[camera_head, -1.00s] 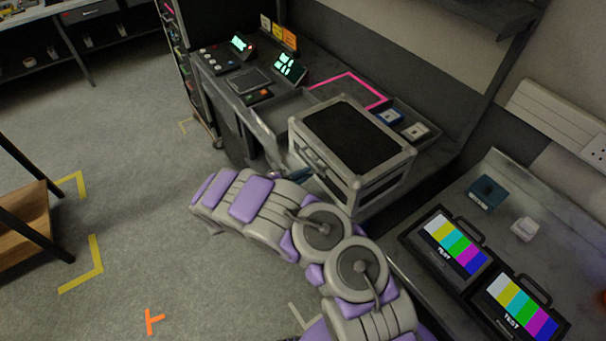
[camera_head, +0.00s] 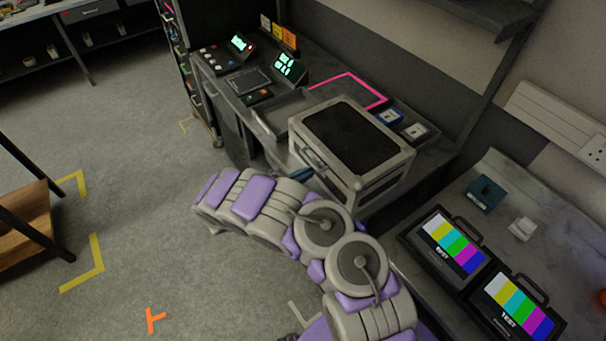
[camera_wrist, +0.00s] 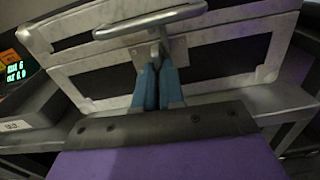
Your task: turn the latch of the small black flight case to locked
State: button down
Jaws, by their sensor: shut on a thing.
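The small black flight case (camera_head: 348,139) has pale metal edges and sits on the desk, its front towards my arm. In the wrist view the case (camera_wrist: 225,63) fills the upper part, with a metal handle (camera_wrist: 150,22) across its front. Below the handle is the latch (camera_wrist: 154,51) on a metal plate. My gripper (camera_wrist: 157,70) has blue fingers, shut on the latch. The fingers hide much of the latch, so its exact angle cannot be told. In the head view my gripper (camera_head: 300,174) is at the case's front, partly hidden by my arm.
Control panels with lit green screens (camera_head: 289,67) stand left of the case. A pink outline (camera_head: 349,90) marks the desk behind it. Two colour-bar monitors (camera_head: 447,243) lie on the right bench.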

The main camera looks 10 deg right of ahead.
jog(key=shift+n, duration=0.4)
jog(key=c, duration=1.2)
grip_release()
jog(key=shift+c, duration=0.2)
jog(key=p+v, duration=0.2)
jog(key=v, duration=1.5)
jog(key=shift+a, duration=0.3)
jog(key=shift+f, duration=0.1)
